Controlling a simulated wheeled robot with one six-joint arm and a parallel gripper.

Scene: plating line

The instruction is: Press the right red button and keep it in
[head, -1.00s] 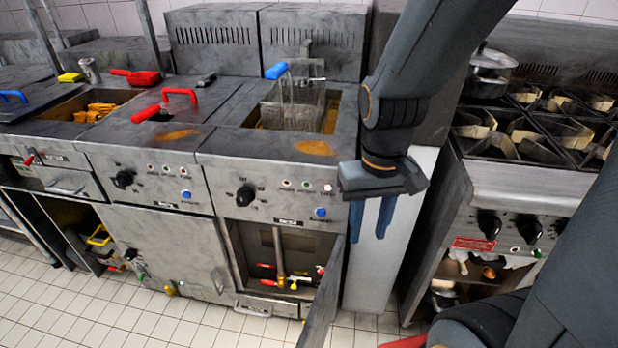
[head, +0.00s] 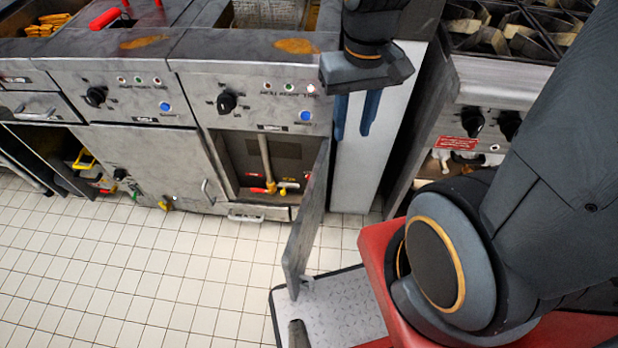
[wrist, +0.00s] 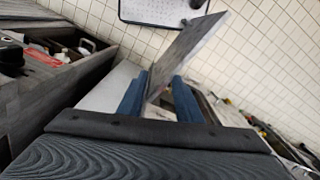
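No part is plainly a red button. The right fryer's front panel (head: 245,108) has a row of small round lamps, with a bright reddish-white one (head: 311,88) at its right end beside my gripper. A blue round button (head: 306,116) sits below that row. My gripper (head: 354,135) points down just right of this panel, in front of a pale side panel. Its two blue fingers are apart and nothing shows between them in the head view. In the wrist view, the open cabinet door (wrist: 185,50) shows beyond and between the spread fingers (wrist: 162,85).
The right fryer's cabinet door (head: 308,215) stands open, below and left of my gripper. Red and yellow valve handles (head: 270,188) show inside. A metal floor plate (head: 345,308) lies in front. The stove (head: 505,85) stands right. Tiled floor (head: 180,270) is clear at left.

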